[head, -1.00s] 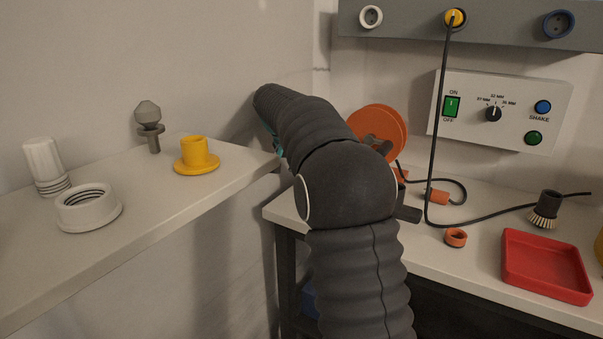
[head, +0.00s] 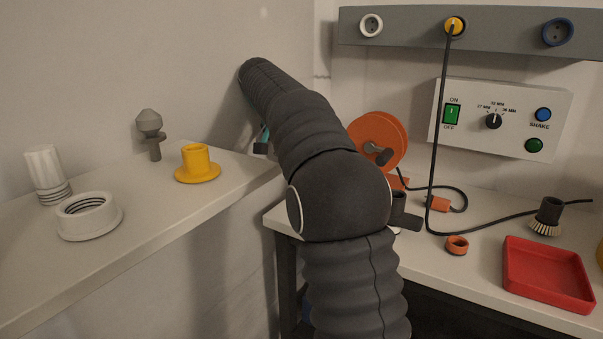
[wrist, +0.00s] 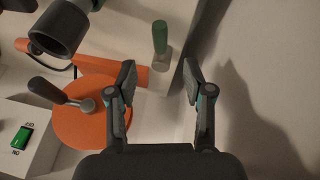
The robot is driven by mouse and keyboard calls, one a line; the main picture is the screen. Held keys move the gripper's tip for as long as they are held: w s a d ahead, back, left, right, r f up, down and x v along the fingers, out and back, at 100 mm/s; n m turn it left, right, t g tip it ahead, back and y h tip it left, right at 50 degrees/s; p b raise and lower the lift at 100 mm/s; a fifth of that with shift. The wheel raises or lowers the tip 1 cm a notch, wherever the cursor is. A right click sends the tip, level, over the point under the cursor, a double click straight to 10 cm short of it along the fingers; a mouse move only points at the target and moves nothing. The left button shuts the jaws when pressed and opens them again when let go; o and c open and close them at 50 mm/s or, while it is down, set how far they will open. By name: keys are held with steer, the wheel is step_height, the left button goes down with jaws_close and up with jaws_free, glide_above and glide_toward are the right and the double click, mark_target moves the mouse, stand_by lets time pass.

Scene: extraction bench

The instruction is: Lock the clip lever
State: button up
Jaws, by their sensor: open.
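My gripper (wrist: 160,82) is open and empty in the wrist view, its two fingers spread apart. Beyond the fingertips, roughly in line with the gap, a short green handle (wrist: 160,37) rises from a pale grey piece; it may be the clip lever, but I cannot tell for sure. An orange bar lies left of it. Nothing touches the fingers. In the head view my arm hides that handle and most of my gripper; only a bit of teal shows by the wall.
The orange reel (head: 372,141) with its dark crank stands close left of my fingers in the wrist view. A dark grey cup (wrist: 55,30) is further left. A black cord (head: 436,120) hangs from the yellow socket. The left shelf (head: 180,215) holds a yellow flanged part (head: 198,165).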

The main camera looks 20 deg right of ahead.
steer(key=shift+v, duration=2.1)
